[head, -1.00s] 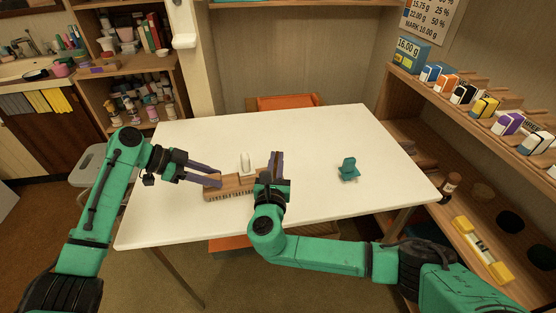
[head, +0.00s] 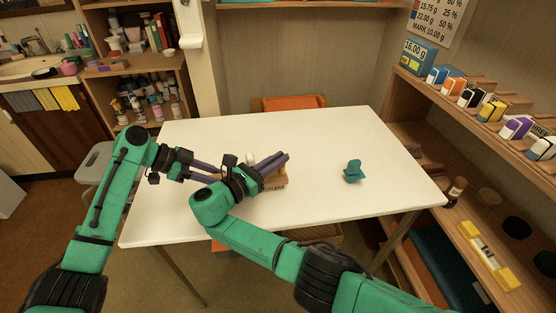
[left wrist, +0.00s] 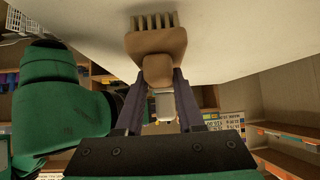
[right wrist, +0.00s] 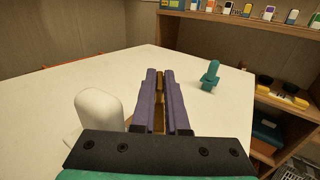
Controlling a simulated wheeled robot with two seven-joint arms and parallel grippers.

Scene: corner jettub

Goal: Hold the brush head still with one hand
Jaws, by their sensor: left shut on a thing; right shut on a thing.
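The brush head (head: 279,182) is a wooden block with bristles on the white table (head: 330,130). In the head view my right arm hides most of it. In the left wrist view the block (left wrist: 156,43) has its rounded end between the purple fingers of my left gripper (left wrist: 158,78), shut on it. In the head view the left gripper (head: 212,172) is at its left end. My right gripper (head: 284,160) lies over its right part; in the right wrist view this gripper (right wrist: 159,75) is shut on a thin brown strip of wood. A white upright thing (right wrist: 99,112) stands beside it.
A teal object (head: 353,172) stands on the table to the right, apart from both grippers. Shelves with small boxes (head: 490,108) line the right side. An orange thing (head: 290,103) is behind the table's far edge. The table's far middle is clear.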

